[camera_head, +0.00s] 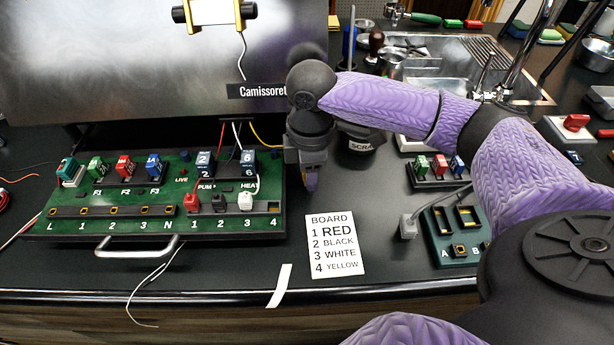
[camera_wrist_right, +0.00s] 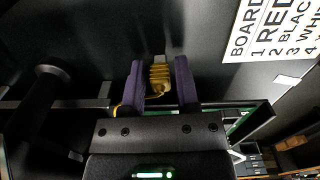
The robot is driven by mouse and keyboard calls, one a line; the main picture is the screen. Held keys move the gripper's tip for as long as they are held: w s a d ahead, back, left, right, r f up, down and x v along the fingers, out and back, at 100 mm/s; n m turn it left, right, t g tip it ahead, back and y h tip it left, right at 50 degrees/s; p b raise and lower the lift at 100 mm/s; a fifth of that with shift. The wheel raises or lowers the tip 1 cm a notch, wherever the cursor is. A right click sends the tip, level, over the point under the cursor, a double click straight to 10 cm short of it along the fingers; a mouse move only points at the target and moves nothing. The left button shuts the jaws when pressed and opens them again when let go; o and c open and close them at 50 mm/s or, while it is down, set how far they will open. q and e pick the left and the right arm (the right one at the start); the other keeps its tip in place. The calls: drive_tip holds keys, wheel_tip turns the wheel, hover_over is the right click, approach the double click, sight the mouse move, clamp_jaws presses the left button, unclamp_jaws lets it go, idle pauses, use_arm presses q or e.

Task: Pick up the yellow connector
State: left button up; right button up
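The yellow connector (camera_wrist_right: 160,76) is a small ribbed block in the right wrist view. It is between the two purple fingers of my right gripper (camera_wrist_right: 160,78), with a narrow dark gap showing on each side, so the gripper is open around it. A yellow wire runs by the left finger. In the head view my right gripper (camera_head: 308,180) points down just right of the green board (camera_head: 130,228) and hides the connector there. A yellow wire (camera_head: 258,138) leads toward it from behind the board. My left gripper is not in view.
Red (camera_head: 191,202), black (camera_head: 218,201) and white (camera_head: 245,201) connectors are in slots 1, 2 and 3 of the board; slot 4 (camera_head: 273,208) looks empty. A printed label card (camera_head: 335,268) lies to the right. A dark cylinder marked "SCRA" (camera_head: 360,146) stands close to the gripper.

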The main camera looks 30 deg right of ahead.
clamp_jaws()
